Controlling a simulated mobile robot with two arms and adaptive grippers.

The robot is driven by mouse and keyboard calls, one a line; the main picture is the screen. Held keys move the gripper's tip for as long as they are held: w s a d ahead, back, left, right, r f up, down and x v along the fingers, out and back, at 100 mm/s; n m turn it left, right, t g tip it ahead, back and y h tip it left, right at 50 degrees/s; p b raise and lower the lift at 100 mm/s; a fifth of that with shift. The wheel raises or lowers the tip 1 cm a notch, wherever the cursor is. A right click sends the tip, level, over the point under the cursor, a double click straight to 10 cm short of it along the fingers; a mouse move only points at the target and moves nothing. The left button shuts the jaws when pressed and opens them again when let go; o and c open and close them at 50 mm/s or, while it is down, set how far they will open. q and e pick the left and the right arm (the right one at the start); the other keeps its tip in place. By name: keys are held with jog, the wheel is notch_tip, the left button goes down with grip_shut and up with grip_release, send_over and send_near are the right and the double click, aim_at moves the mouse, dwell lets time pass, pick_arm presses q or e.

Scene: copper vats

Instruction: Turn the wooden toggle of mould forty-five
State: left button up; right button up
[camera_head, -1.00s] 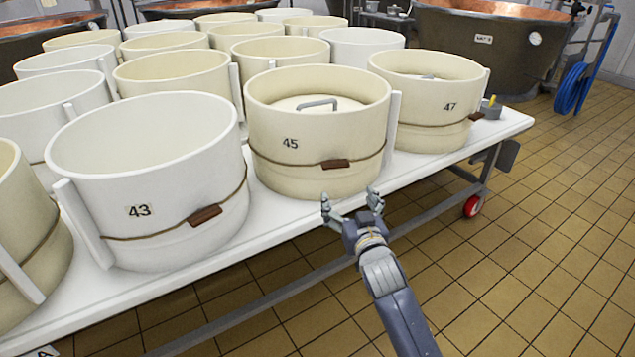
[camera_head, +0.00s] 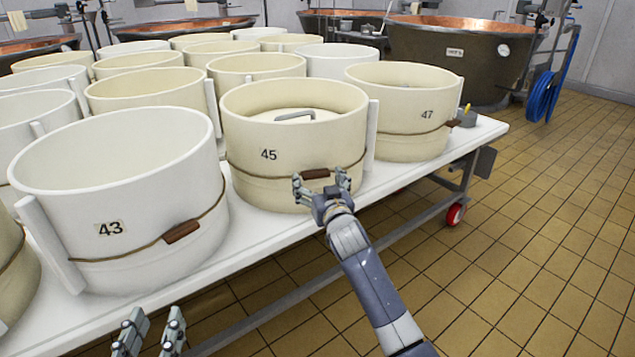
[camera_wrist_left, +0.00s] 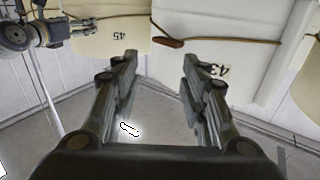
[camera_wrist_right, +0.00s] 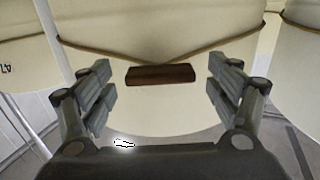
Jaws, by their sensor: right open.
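Mould forty-five (camera_head: 258,175) is a cream round mould with a cord around it, standing on the white table. Its brown wooden toggle (camera_head: 316,173) sits on the cord at the front. In the right wrist view the toggle (camera_wrist_right: 160,75) lies nearly level between my open fingers, and no finger appears to touch it. My right gripper (camera_head: 322,180) is open just in front of the toggle. My left gripper (camera_head: 148,328) is open and empty, low in front of the table below mould 43. In the left wrist view, mould 45 (camera_wrist_left: 95,42) is partly shown upside down.
Mould 43 (camera_head: 150,240), white with its own toggle (camera_head: 181,232), stands left of mould 45. Mould 47 (camera_head: 410,90) stands to the right. The white table edge (camera_head: 250,255) runs beneath the grippers. Tiled floor (camera_head: 520,240) is clear at the right.

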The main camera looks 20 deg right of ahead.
pick_arm(q)
jog(key=shift+d+r+t+h, duration=0.1)
jog(key=shift+r+t+h, duration=0.2)
jog(key=shift+r, duration=0.35)
pick_arm(e)
jog(key=shift+w, duration=0.45)
jog(key=c, duration=1)
jog(key=shift+c, duration=0.2)
